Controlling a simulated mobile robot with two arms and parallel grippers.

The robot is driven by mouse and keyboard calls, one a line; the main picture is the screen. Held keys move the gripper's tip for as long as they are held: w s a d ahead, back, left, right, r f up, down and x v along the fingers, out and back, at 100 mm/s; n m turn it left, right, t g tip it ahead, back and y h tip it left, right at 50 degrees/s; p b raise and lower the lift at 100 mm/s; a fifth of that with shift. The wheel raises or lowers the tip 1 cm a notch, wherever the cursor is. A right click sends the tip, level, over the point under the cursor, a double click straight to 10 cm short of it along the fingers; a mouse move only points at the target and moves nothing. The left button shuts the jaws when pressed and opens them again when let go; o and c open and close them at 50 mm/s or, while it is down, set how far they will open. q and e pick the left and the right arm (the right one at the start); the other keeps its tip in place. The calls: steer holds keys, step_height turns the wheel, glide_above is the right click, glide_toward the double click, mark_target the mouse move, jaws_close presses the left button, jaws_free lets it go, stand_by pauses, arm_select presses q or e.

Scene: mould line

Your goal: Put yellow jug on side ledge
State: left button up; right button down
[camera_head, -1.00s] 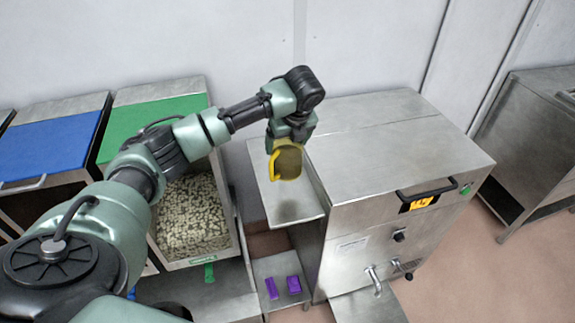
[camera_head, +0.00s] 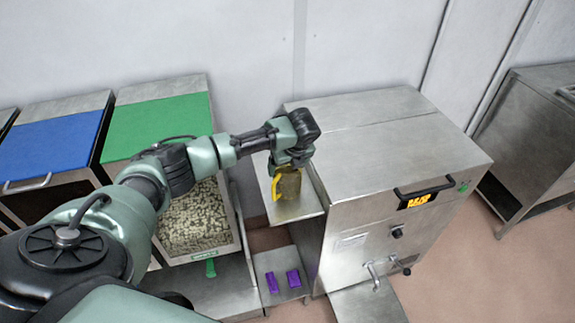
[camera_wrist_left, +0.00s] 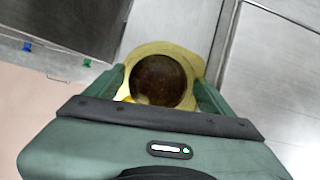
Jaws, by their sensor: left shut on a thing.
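The yellow jug (camera_head: 289,184) has a yellow handle on its left side and looks upright. My left gripper (camera_head: 292,160) is shut on it from above. In the left wrist view the round dark mouth of the jug (camera_wrist_left: 160,80) sits between the two green fingers of the gripper (camera_wrist_left: 163,88). The side ledge (camera_head: 306,208) is a metal shelf on the left side of the steel machine. The jug is over or on this ledge; I cannot tell whether its base touches. My right gripper is not in view.
The steel machine (camera_head: 400,150) stands right of the ledge. Left are a bin of pale pellets (camera_head: 195,220) with a green lid (camera_head: 155,125), and a blue lid (camera_head: 48,143). The wall is behind.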

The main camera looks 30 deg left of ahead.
arm_select(q)
steer(key=o, duration=2)
steer(key=shift+f, duration=0.1)
steer(key=b+v, duration=0.2)
steer(key=v, duration=1)
